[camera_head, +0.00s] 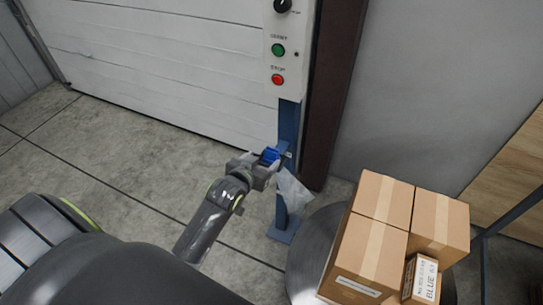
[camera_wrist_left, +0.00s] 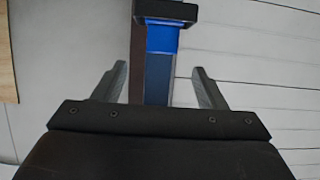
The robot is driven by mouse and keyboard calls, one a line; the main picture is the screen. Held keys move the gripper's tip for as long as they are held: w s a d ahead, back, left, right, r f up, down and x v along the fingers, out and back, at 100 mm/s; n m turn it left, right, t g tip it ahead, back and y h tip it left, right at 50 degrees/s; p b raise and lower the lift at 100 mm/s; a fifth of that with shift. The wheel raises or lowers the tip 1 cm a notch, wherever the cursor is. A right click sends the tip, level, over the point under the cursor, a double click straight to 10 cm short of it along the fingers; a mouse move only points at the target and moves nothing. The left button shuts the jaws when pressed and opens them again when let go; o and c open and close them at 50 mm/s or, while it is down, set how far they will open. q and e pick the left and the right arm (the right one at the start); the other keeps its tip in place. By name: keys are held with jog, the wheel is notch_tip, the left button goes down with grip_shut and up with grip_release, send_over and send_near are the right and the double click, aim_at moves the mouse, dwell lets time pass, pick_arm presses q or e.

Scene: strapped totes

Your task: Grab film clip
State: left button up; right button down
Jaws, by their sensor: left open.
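The film clip (camera_head: 271,154) is a small bright blue piece with dark parts, at the blue post below the control box. A pale, translucent sheet of film (camera_head: 292,190) hangs just below it. My left gripper (camera_head: 264,166) is right at the clip and hides part of it. In the left wrist view my open left gripper (camera_wrist_left: 160,80) has one finger on each side, with gaps to the dark lower part between them. The clip's bright blue part (camera_wrist_left: 162,38) and black end (camera_wrist_left: 165,12) lie beyond the fingertips. My right gripper is not in view.
The blue post (camera_head: 286,125) stands on a floor plate under a control box (camera_head: 290,50) with a green and a red button. Taped cardboard boxes (camera_head: 370,245) are stacked on the right. A white shutter door (camera_head: 170,60) is behind; the floor at left is clear.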

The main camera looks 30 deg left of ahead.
aim_at(270, 153)
pick_arm(q)
jog(key=shift+x, duration=5.2)
jog(key=shift+s+a+f, duration=0.1)
jog(key=shift+f, duration=0.05)
jog(key=c, duration=1.1)
